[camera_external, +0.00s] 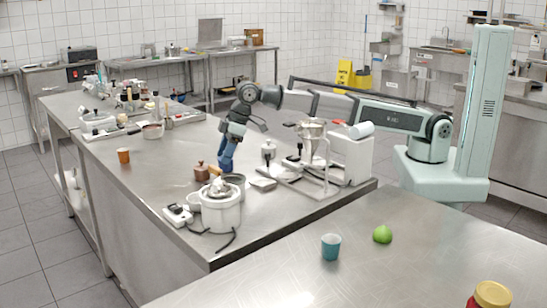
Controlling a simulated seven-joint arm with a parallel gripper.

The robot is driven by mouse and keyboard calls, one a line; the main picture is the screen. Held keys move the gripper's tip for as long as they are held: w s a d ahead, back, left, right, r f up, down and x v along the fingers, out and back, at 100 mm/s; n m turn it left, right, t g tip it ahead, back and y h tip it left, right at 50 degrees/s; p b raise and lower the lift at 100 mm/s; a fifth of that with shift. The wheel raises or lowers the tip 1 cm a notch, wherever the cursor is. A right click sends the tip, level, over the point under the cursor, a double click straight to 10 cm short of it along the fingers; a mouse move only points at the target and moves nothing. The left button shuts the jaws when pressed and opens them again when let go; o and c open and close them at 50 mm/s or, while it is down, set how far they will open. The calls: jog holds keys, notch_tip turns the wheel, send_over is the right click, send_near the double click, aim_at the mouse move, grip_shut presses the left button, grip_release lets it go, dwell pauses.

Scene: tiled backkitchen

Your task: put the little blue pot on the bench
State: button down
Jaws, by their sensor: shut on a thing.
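A little blue pot (331,247), teal in colour, stands upright on the steel bench (260,285) in the foreground. My gripper (224,168) is well away from it, low over the long steel table behind, to the upper left of the pot. Its blue fingers point down between a brown wooden item and a dark round pan. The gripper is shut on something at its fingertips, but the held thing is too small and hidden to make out.
A green fruit (382,235) lies right of the pot, and a red jar with a yellow lid (490,296) stands at the bottom right. Near my gripper are the brown item (201,171), the pan (239,180) and a white cooker (220,211). The foreground bench is mostly clear.

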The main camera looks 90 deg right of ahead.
jog(key=shift+f, duration=0.15)
jog(key=shift+c, duration=1.9)
grip_release()
jog(key=v, duration=1.2)
jog(key=shift+s, duration=0.1)
